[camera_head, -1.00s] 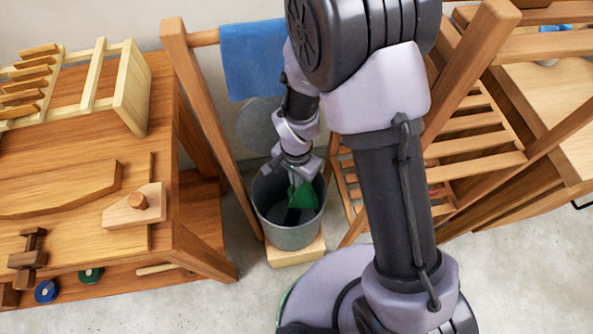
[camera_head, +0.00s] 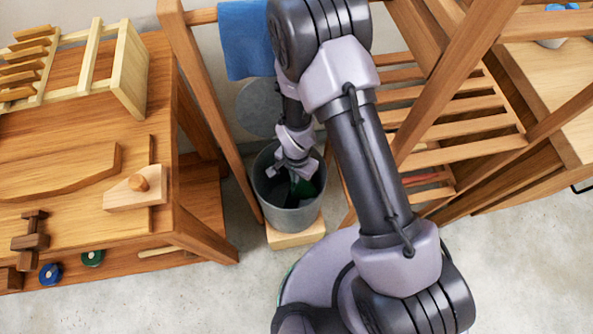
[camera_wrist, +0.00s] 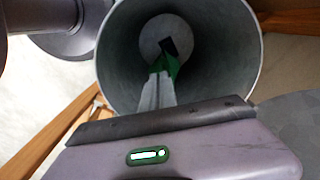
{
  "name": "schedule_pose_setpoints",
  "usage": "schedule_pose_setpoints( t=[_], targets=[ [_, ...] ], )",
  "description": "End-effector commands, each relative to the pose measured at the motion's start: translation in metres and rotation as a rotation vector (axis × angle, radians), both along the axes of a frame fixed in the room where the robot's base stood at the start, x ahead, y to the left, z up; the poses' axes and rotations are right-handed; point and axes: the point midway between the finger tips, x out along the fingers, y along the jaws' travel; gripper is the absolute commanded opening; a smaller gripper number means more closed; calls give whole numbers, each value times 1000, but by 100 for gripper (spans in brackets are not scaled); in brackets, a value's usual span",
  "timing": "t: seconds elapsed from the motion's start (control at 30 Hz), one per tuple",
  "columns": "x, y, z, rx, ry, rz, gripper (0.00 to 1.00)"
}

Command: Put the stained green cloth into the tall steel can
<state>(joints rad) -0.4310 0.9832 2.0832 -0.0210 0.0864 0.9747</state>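The tall steel can (camera_head: 290,218) stands upright on a pale wooden block between the workbench and the slatted rack. Its open mouth (camera_wrist: 108,65) fills the upper middle of the wrist view. My gripper (camera_head: 290,180) points down inside the can's mouth, with its fingers close together (camera_wrist: 160,88) in the wrist view. The green cloth (camera_head: 304,188) hangs at the fingertips, inside the can below the rim. In the wrist view the cloth (camera_wrist: 172,66) shows green with a dark patch, above the can's bottom. My fingers and the can wall hide part of it.
A blue cloth (camera_head: 245,45) hangs on a wooden rail above the can. A round grey disc (camera_head: 258,105) stands behind the can. The workbench (camera_head: 90,210) is close on the left; the slatted rack (camera_head: 455,130) is close on the right. The front floor is clear.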

Motion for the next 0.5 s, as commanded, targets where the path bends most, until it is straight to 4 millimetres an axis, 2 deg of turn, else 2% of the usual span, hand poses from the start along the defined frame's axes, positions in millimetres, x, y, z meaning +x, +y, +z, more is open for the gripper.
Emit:
schedule_pose_setpoints(
  t=[0.2, 0.33, 0.5],
  targets=[
    [0, 0, -1, 0, 0, 0, 0],
    [0, 0, -1, 0, 0, 0, 28],
    [0, 0, 0, 0, 0, 0, 28]
  ],
)
